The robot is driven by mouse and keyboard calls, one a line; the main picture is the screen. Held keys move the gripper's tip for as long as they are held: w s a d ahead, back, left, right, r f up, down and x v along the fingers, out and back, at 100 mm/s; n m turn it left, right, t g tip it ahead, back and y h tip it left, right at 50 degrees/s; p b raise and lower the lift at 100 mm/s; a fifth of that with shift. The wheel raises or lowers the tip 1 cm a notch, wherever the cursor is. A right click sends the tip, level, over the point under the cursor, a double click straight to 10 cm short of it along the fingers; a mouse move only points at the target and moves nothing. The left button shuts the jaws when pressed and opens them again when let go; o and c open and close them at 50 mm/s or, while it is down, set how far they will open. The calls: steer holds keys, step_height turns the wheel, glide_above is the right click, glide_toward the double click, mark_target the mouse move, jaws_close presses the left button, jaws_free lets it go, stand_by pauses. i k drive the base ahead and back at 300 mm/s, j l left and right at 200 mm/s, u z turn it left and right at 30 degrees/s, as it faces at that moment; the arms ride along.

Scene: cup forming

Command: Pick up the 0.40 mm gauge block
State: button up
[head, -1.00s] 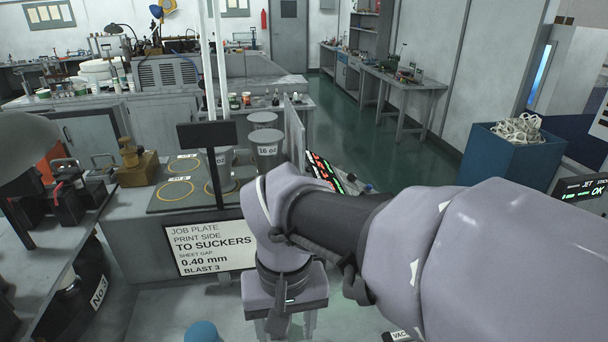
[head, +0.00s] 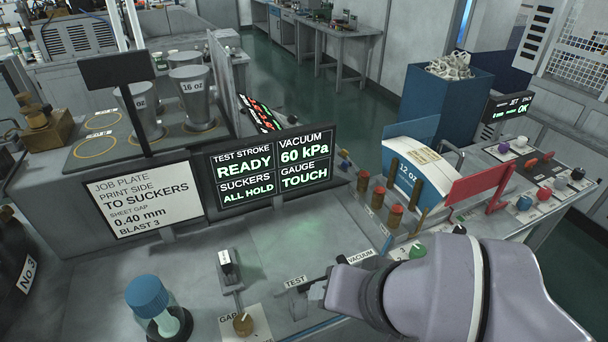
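I cannot pick out a block marked 0.40 mm in the head view. The job sign (head: 146,203) reads "SHEET GAP 0.40 mm". My gripper (head: 318,288) is low over the bench, right of the knob, by the "TEST" and "VACUUM" labels. Its fingers are small and dark, and whether they are open is unclear. I see nothing held.
A display (head: 269,168) shows READY, 60 kPa, ALL HOLD and GAUGE TOUCH. Orange-topped posts (head: 378,196) and a curved 12 oz sheet (head: 417,170) stand to the right. The bench (head: 290,235) below the display is largely bare.

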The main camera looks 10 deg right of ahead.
mark_target(225, 260)
steer(key=j+z, duration=0.15)
steer(key=j, duration=1.15)
steer(key=k, duration=0.05)
